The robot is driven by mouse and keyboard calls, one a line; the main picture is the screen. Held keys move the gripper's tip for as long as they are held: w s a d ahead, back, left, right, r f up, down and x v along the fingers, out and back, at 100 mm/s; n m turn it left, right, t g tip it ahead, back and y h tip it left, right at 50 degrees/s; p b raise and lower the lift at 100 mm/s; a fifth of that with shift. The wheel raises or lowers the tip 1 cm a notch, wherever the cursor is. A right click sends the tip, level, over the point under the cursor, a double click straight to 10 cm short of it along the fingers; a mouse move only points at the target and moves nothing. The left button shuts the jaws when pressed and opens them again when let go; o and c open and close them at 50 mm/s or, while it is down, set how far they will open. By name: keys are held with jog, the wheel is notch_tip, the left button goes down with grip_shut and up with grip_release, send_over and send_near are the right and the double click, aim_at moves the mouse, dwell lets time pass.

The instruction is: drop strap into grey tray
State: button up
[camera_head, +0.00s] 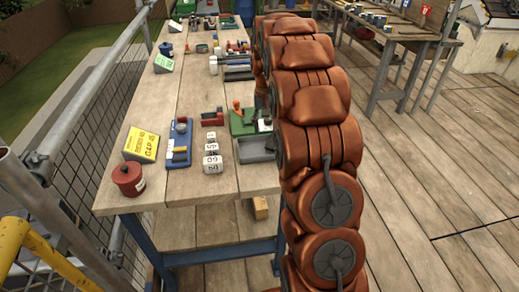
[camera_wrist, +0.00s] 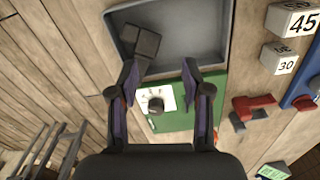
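The grey tray (camera_wrist: 196,28) fills the upper middle of the wrist view. In the head view the grey tray (camera_head: 256,149) sits at the table's near right edge, partly behind my arm. A dark grey bent piece, probably the strap (camera_wrist: 140,42), shows over the tray's left part, just beyond my left fingertip. I cannot tell if it lies on the tray floor or touches that finger. My gripper (camera_wrist: 160,72) has its fingers wide apart, with nothing between the tips, above the tray's near edge. My gripper is hidden behind my arm in the head view.
A green board (camera_wrist: 185,117) with a white plate and black knob lies beside the tray. White numbered blocks (camera_head: 212,158), a blue-based tool (camera_head: 179,143), a yellow box (camera_head: 141,145) and a red pot (camera_head: 128,179) stand on the table.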

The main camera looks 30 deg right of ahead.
notch_tip(320, 180, up, 12)
dwell(0.9)
jog(key=shift+a, duration=0.1)
dwell(0.3)
jog(key=s+a+r+n+p, duration=0.1)
jog(key=s+a+r+n, duration=0.1)
jog(key=s+a, duration=0.7)
jog(key=s+a+f+n, duration=0.1)
jog(key=s+a+f, duration=0.1)
jog(key=s+a, duration=0.3)
jog(key=s+a+f+n+g+p, duration=0.1)
jog(key=s+a+f+n, duration=0.1)
jog(key=s, duration=1.2)
jog(key=s+a+f+n+p, duration=0.1)
jog(key=s+a+f, duration=0.2)
jog(key=s+a, duration=0.4)
jog(key=s, duration=0.2)
jog(key=shift+s+a+f+n+g, duration=0.3)
jog(key=shift+s+a+f+g, duration=0.05)
jog(key=shift+g, duration=0.05)
jog(key=shift+d, duration=0.15)
